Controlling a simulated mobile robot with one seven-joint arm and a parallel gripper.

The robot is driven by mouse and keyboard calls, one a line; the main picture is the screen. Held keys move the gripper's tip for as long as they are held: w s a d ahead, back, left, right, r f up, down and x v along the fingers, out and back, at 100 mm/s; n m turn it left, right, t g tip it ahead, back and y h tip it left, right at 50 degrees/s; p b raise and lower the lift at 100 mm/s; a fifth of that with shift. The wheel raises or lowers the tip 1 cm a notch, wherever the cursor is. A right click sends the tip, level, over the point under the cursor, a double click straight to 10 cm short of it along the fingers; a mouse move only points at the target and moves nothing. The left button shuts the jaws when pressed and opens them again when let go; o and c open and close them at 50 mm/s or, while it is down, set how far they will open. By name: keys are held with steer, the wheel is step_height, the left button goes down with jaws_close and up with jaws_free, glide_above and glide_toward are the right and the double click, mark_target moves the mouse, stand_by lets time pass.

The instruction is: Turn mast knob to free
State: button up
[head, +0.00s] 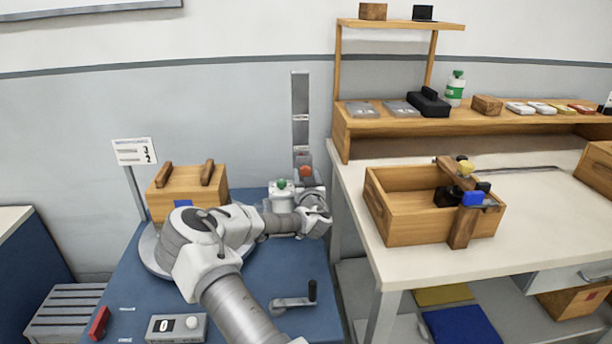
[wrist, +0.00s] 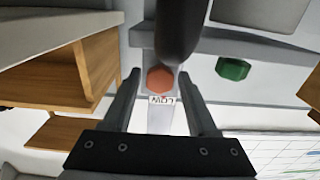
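The mast (head: 300,105) is an upright grey metal strip at the back of the blue table. An orange-red knob (head: 306,171) sits low on it, and a green knob (head: 281,184) sits on the pale block to its left. In the wrist view the orange-red knob (wrist: 160,79) is six-sided, with a small label reading "LOW" beside it. The green knob (wrist: 233,69) is off to the right there. My gripper (wrist: 159,88) is open, its fingers on either side of the orange-red knob in the picture; contact cannot be told. A dark rounded bar partly covers the knob's upper edge.
A wooden box (head: 188,190) with two handles stands at the table's left. A crank handle (head: 296,301) and a counter box (head: 177,328) are at the front. The workbench (head: 350,175) with a wooden crate (head: 400,225) stands close on the right.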

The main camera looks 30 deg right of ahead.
jaws_close()
